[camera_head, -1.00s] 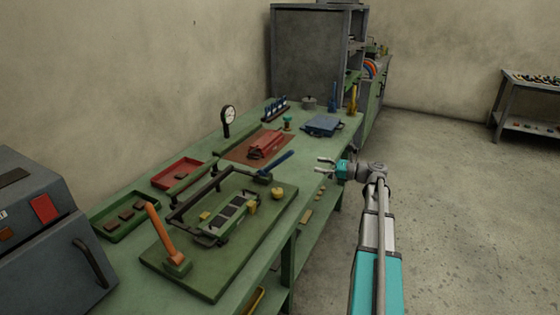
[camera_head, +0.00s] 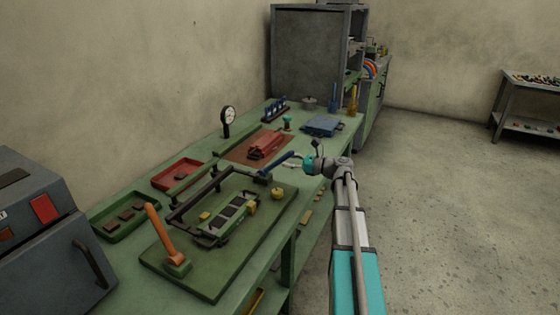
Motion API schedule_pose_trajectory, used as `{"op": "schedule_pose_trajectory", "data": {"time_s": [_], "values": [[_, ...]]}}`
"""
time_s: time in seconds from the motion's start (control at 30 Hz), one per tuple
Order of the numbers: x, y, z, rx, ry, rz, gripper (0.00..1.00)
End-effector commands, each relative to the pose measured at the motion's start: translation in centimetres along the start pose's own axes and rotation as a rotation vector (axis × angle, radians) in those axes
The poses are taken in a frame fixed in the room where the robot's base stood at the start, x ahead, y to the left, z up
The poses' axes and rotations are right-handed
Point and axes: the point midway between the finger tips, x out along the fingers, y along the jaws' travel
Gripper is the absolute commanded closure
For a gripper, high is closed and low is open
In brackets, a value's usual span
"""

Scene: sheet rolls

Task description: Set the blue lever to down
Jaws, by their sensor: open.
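The blue lever (camera_head: 278,161) stands at the far corner of the green machine plate (camera_head: 212,282). It slants up and to the right from a small dark base. My gripper (camera_head: 291,163) is open at the lever's upper right end, its fingers pointing left. One finger shows just below the lever. I cannot tell whether the fingers touch the lever or stand around it.
A yellow knob (camera_head: 278,194) sits near the blue lever. A red clamp-like block (camera_head: 265,145) and a blue case (camera_head: 322,126) lie farther back on the green bench.

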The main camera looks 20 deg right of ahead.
Motion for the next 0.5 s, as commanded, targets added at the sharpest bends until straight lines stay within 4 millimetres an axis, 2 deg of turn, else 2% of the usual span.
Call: {"op": "schedule_pose_trajectory", "data": {"time_s": [0.2, 0.5], "values": [[2.0, 0.0, 0.0, 0.000, 0.000, 0.001, 0.38], [2.5, 0.0, 0.0, 0.000, 0.000, -0.001, 0.38]]}}
